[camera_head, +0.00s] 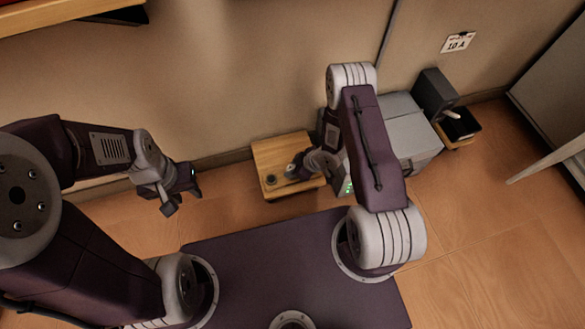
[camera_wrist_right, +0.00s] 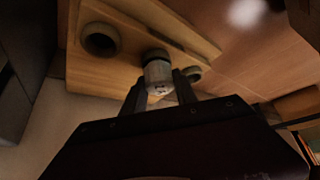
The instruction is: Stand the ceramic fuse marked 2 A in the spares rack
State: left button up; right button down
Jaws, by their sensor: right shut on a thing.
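The ceramic fuse (camera_wrist_right: 158,77), a pale cylinder with a dark far end, is between the fingers of my right gripper (camera_wrist_right: 160,93) in the right wrist view. The gripper is shut on it. Small marks show on its side, too blurred to read. The fuse's far end meets the wooden rack (camera_wrist_right: 125,25) between two round holders; I cannot tell whether it is seated. In the head view the rack (camera_head: 277,152) lies by the wall, with my right gripper (camera_head: 294,170) over it, the fuse hidden. My left gripper (camera_head: 181,202) hangs apart, its fingers open and empty.
A grey box (camera_head: 408,130) stands right of the rack, with a dark tray (camera_head: 460,127) beyond. A sign marked 10 A (camera_head: 458,42) is on the wall.

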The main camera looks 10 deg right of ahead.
jog(key=shift+f, duration=0.2)
jog(key=shift+c, duration=2)
grip_release()
notch_tip(320, 180, up, 7)
jog(key=p, duration=0.7)
jog(key=shift+r, duration=0.1)
